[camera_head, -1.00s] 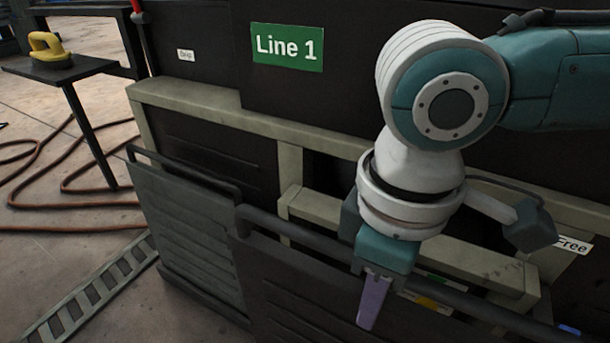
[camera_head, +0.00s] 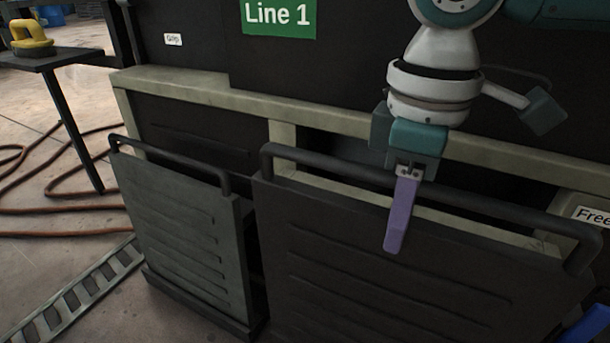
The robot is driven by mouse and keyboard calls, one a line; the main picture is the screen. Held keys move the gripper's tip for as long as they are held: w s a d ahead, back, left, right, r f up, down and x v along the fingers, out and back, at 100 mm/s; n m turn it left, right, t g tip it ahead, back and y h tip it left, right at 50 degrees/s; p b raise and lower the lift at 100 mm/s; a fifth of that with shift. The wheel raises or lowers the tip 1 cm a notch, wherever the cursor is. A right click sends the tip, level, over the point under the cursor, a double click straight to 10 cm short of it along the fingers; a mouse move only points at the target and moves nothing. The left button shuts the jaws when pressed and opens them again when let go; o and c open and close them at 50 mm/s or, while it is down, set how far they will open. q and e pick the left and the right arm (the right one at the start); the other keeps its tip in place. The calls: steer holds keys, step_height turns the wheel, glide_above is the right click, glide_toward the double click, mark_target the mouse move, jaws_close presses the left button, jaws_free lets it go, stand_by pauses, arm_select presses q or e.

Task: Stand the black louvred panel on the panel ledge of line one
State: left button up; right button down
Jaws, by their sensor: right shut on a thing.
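The black louvred panel (camera_head: 390,276) hangs upright at the lower right, with a tubular handle along its top edge. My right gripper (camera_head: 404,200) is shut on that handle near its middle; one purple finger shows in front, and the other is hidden. The panel's lower edge is out of view, so I cannot tell whether it touches anything. Line one is the dark unit behind, with the green "Line 1" sign (camera_head: 279,14) and a beige frame (camera_head: 240,98). The panel covers part of that frame. A ledge under the panel is not visible.
A grey-green louvred panel (camera_head: 185,240) stands close to the left of the black one, on a dark base (camera_head: 190,303). A "Free" label (camera_head: 592,216) is at the right. A side table (camera_head: 50,60) holds a yellow tool (camera_head: 30,40). Brown hose and a slatted strip lie on the floor.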

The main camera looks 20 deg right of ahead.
steer(key=shift+w+d+f+b, duration=0.1)
steer(key=shift+w+d+b, duration=0.2)
steer(key=shift+w, duration=0.1)
steer(key=f, duration=0.2)
steer(key=d+f, duration=0.1)
steer(key=shift+w+f, duration=0.25)
steer(key=shift+f, duration=0.05)
steer(key=shift+f, duration=0.1)
steer(key=c, duration=0.8)
jaws_free()
steer(key=shift+o, duration=1)
steer(key=shift+a, duration=0.3)
steer(key=shift+s+d, duration=0.1)
